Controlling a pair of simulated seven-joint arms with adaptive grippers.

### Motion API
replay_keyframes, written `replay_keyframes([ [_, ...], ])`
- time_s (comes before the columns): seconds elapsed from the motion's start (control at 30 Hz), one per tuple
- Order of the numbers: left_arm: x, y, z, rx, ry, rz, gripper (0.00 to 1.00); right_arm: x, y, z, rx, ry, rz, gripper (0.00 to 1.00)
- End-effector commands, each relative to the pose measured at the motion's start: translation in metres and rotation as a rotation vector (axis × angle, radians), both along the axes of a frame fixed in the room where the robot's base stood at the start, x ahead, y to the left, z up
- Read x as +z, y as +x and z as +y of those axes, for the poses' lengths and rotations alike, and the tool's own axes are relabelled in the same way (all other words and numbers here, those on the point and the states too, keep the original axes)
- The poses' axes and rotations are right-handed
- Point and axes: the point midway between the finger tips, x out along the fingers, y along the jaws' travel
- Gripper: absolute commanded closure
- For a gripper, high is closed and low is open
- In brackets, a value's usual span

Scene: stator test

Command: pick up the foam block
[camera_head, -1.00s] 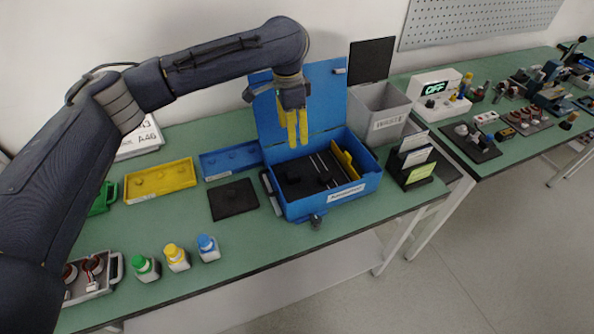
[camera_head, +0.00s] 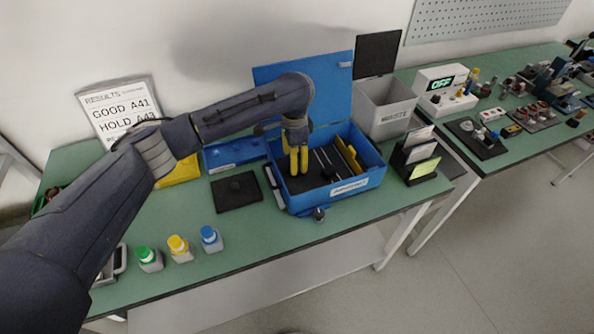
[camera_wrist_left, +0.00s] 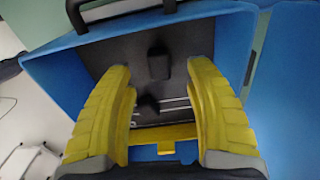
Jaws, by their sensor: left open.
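My left gripper (camera_head: 298,172) points down into the open blue case (camera_head: 340,196), its yellow fingers apart. In the left wrist view, a small dark block (camera_wrist_left: 158,63) stands up from the dark case floor, in line with the gap between the fingers. A second small dark piece (camera_wrist_left: 148,105) lies lower in that gap. I cannot tell for sure which dark piece is the foam block. Nothing is visibly gripped. In the head view the fingers and arm hide part of the case interior. My right gripper is not in view.
A yellow divider (camera_head: 350,153) and thin rods lie in the case; its raised lid (camera_head: 335,85) stands behind. A black plate (camera_head: 236,192) and blue tray (camera_head: 235,153) lie left. Small bottles (camera_head: 181,250) stand near the front edge. A grey waste bin (camera_head: 388,108) stands behind right.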

Motion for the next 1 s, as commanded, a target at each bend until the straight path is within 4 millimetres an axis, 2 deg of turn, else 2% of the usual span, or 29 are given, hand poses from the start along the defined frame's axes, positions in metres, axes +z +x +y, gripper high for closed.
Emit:
replay_keyframes([
  [0.23,-0.01,-0.001,-0.001,-0.001,-0.001,0.002,0.46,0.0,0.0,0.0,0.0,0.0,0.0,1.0],
  [0.63,-0.052,-0.001,-0.003,0.001,-0.001,0.003,0.46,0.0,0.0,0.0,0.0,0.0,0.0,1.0],
  [1.0,-0.056,-0.001,-0.002,0.001,0.0,0.0,0.45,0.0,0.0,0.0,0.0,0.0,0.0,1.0],
])
